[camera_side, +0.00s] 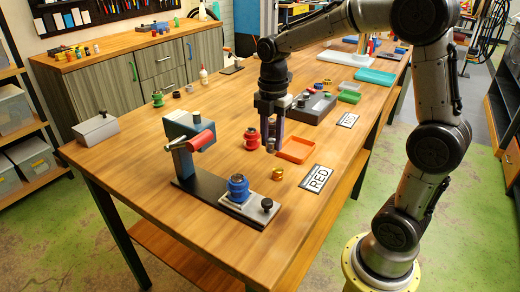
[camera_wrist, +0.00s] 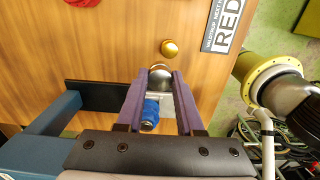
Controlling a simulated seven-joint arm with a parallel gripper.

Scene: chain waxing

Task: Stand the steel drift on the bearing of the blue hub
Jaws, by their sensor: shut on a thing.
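My gripper (camera_side: 271,138) is shut on the steel drift and holds it above the table, near the red hub. In the side view, only the drift's lower end (camera_side: 270,148) shows below the fingers. In the wrist view, the drift (camera_wrist: 160,72) shows as a rounded silver end between the fingertips (camera_wrist: 161,80). The blue hub (camera_side: 238,187) sits upright on the pale plate of a dark-based fixture, lower left of my gripper in the side view. The hub also shows between the fingers in the wrist view (camera_wrist: 151,112). Its bearing is too small to make out.
A red hub (camera_side: 251,139) and an orange tray (camera_side: 298,149) stand close to my gripper. A brass piece (camera_side: 277,174) and a RED label (camera_side: 317,179) lie near the blue hub.

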